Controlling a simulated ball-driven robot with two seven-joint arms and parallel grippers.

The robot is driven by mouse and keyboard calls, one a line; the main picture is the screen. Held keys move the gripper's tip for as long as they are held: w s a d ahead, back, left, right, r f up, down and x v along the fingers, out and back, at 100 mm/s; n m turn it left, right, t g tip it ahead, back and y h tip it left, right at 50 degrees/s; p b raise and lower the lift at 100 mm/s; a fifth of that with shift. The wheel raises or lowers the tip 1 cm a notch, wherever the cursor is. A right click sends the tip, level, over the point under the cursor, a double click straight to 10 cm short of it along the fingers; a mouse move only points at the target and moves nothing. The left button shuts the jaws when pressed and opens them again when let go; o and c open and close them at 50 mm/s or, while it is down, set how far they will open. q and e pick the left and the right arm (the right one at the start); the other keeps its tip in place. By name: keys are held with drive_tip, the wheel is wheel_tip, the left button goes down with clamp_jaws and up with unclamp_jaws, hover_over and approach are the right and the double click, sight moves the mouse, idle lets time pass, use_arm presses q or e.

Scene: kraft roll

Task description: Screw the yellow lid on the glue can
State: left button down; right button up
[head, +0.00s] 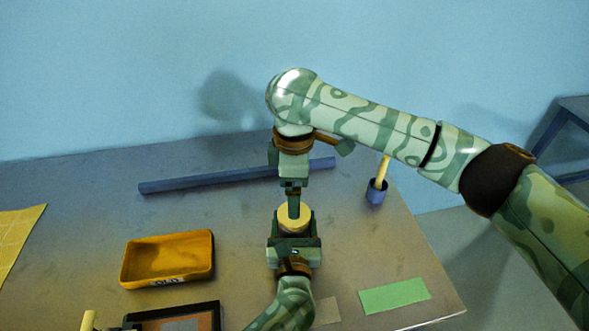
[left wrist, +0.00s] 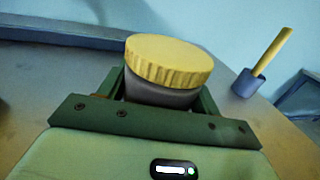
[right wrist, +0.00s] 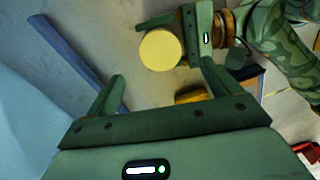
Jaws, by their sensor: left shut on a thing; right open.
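The round yellow lid (head: 295,218) sits on top of the glue can. In the left wrist view the lid (left wrist: 170,60) looks level on the can's grey body (left wrist: 160,94); I cannot tell if it is threaded tight. My left gripper (head: 294,240) is shut around the can, which its jaws mostly hide in the head view. My right gripper (head: 293,212) points down just above the lid. In the right wrist view my right gripper (right wrist: 163,85) is open and empty, and the lid (right wrist: 160,50) shows beyond its fingers, apart from them.
An orange tray (head: 127,277) with a lettered label lies left of the grippers. A blue bar (head: 200,182) lies behind them. A blue cup (head: 375,196) with a yellow stick stands at right. A green mat (head: 395,296) lies near the right edge. A dark-framed tray (head: 172,311) is in front.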

drive_tip(key=shift+r, duration=2.3)
use_arm(q)
drive_tip(key=shift+c, duration=1.2)
unclamp_jaws()
drive_tip(key=s+p, duration=0.1)
drive_tip(key=s, duration=1.5)
drive_tip(key=shift+s, duration=0.2)
use_arm(e)
drive_tip(key=shift+r, duration=0.75)
